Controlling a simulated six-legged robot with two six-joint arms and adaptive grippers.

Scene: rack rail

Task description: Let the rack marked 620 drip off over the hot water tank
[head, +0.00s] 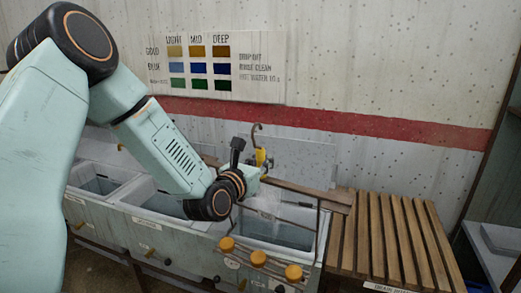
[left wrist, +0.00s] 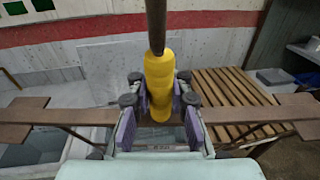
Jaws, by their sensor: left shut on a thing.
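My left gripper (head: 258,170) is shut on the yellow handle (left wrist: 160,85) of a rack, below its dark hook (head: 256,132). In the left wrist view the handle stands upright between the finger pads (left wrist: 160,125). The rack's brown crossbar (left wrist: 72,115) runs out to both sides under the gripper. In the head view the rack is held above the rightmost tank (head: 322,238), where a pale haze shows. Thin rods run down from the crossbar. I cannot read the rack's number or that tank's label. My right gripper is not in view.
More water-filled tanks (head: 103,186) stand in a row to the left. A slatted wooden drain board (head: 392,235) adjoins on the right. Several orange-gold round pieces (head: 258,258) show at the tank's front. A colour chart (head: 215,65) is on the wall.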

